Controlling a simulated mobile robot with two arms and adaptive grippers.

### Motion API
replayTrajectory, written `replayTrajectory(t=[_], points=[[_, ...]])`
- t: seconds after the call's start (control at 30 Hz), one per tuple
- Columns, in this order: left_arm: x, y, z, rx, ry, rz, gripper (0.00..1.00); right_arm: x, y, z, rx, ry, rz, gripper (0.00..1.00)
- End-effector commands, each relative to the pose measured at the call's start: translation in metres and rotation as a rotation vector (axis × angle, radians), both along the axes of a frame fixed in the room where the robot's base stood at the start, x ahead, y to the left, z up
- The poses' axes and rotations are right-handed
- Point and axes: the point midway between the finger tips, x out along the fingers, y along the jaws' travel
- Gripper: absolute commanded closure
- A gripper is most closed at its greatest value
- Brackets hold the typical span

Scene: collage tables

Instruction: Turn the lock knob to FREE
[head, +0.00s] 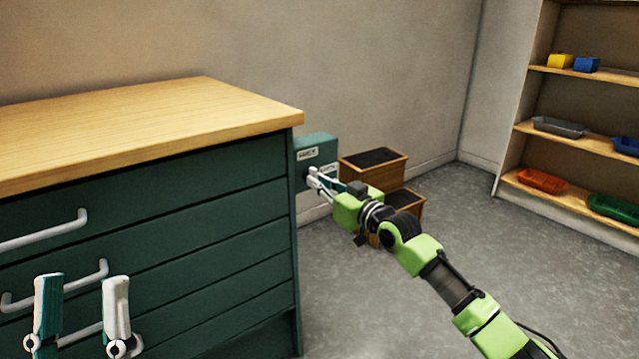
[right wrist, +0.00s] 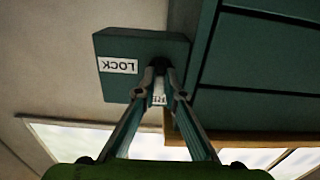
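A green lock box (head: 318,143) sits at the right side of the drawer cabinet. It carries two white labels; in the right wrist view one reads LOCK (right wrist: 119,66), upside down, and the other (right wrist: 158,93) is partly hidden between my fingers, showing "RE". The dark lock knob (right wrist: 160,64) is between my right fingertips, mostly covered. My right gripper (head: 313,179) is closed around the knob at the box front; it also shows in the right wrist view (right wrist: 160,78). Which label the knob points to is hidden. My left gripper (head: 82,300) is open and empty before the drawers.
The green drawer cabinet (head: 230,195) with a wooden top (head: 150,125) fills the left. Wooden boxes with dark tops (head: 374,158) stand on the floor behind my right arm. A shelf (head: 575,85) with blocks and trays is at the right. The floor between is clear.

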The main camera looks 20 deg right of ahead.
Motion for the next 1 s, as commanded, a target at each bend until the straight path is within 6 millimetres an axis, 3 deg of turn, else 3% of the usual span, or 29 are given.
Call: replayTrajectory(t=[0.03,0.07,0.53,0.67,1.0], points=[[0.0,0.0,0.0,0.0,0.0,0.0,0.6,0.0,0.0,-0.003,-0.004,0.005,0.0,0.8],[0.0,0.0,0.0,0.0,0.0,0.0,0.6,0.0,0.0,-0.003,-0.004,0.005,0.0,0.74],[0.001,0.0,-0.001,0.002,0.002,0.002,0.6,-0.007,-0.003,-0.002,-0.002,0.002,0.0,0.74],[0.001,0.0,-0.001,0.001,0.002,0.001,0.6,-0.023,-0.009,-0.002,-0.003,0.003,0.0,0.74],[0.0,0.0,0.0,0.001,0.001,0.001,0.6,-0.085,-0.031,-0.003,-0.006,0.004,0.0,0.74]])
